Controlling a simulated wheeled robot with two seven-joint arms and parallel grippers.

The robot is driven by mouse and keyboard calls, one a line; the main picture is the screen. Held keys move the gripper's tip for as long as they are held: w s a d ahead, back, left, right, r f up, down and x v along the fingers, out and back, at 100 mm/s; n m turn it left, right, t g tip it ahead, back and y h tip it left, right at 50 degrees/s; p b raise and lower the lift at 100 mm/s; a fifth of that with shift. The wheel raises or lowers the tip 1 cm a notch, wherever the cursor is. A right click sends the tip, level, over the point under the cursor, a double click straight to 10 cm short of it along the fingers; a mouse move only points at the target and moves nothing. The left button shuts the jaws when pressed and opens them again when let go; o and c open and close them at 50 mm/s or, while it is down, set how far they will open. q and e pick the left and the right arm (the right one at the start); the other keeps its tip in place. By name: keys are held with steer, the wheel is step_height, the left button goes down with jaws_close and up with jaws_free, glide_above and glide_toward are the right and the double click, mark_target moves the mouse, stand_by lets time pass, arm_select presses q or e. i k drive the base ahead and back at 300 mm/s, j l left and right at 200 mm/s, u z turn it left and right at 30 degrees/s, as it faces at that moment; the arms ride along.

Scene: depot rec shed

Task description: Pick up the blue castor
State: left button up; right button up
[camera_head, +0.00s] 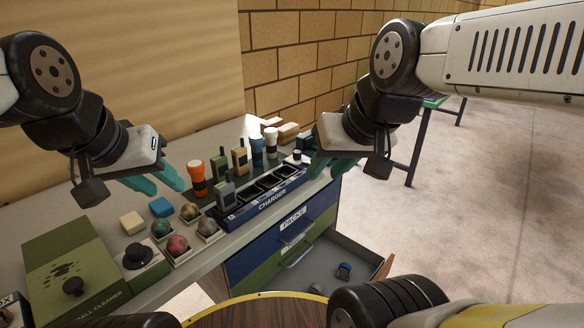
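A small blue and dark object (344,271), which looks like the blue castor, lies in the open bottom drawer (310,274) of the bench; its details are too small to tell. My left gripper (158,181) is open and empty above the bench top, left of the orange torch. My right gripper (331,168) is open, with teal fingers apart, near the right end of the charger. It is above and well apart from the drawer object.
A second small dark blue object (317,289) lies in the drawer. The bench top (215,137) holds the charger (262,196), an orange torch (197,178), radios, several balls in trays and a green ball cleaner (75,262). Open floor (480,210) lies right.

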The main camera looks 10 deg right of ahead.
mark_target(344, 274)
steer(key=k+l+z, duration=0.15)
steer(key=l+z, duration=0.2)
steer(key=k+l+z, duration=0.1)
steer(key=l+z, duration=0.25)
steer(key=k+j, duration=0.7)
